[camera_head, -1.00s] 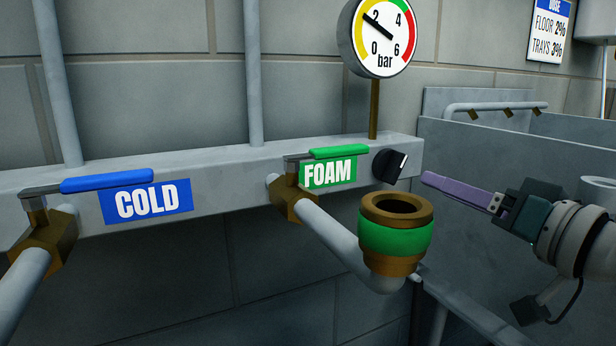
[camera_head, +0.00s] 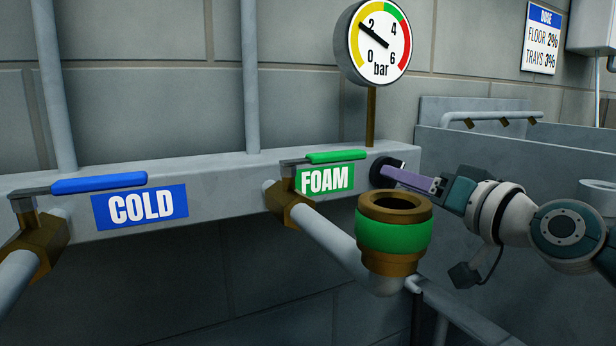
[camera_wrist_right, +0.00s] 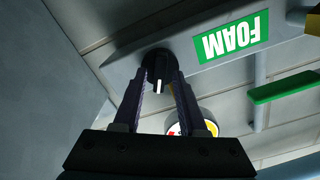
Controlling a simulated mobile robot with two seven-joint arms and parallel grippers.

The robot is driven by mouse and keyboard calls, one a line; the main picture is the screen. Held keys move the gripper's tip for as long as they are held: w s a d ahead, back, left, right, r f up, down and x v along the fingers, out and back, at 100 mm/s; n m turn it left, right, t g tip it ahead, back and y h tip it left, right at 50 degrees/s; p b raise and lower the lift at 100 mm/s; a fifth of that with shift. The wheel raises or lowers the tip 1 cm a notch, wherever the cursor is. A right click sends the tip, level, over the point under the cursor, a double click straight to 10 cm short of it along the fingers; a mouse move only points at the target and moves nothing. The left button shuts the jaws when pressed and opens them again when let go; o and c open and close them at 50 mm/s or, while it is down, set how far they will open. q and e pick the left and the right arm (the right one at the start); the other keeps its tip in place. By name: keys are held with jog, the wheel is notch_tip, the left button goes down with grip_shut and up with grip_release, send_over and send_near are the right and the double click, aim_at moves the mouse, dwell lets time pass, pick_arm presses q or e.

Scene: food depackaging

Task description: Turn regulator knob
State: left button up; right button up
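The regulator knob (camera_head: 379,172) is a black round knob on the grey rail, right of the green FOAM label (camera_head: 325,179). My right gripper (camera_head: 386,173) is at it, its purple finger overlapping the knob from the right. In the right wrist view the knob (camera_wrist_right: 159,65) lies between the two fingertips (camera_wrist_right: 162,77), which are apart on either side of its grip bar. Contact is not clear. The pressure gauge (camera_head: 379,42) above has its needle a little below 2 bar. My left gripper is not in view.
A brass and green coupling (camera_head: 393,232) on a grey pipe stands just below and in front of the knob. The green FOAM lever (camera_head: 336,157) and blue COLD lever (camera_head: 98,183) are to the left. A grey trough (camera_head: 470,155) is at the right.

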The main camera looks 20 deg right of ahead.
grip_shut()
jog(key=shift+m, duration=0.3)
dwell(0.3)
jog(key=shift+m, duration=8.7)
jog(key=shift+o, duration=0.9)
grip_release()
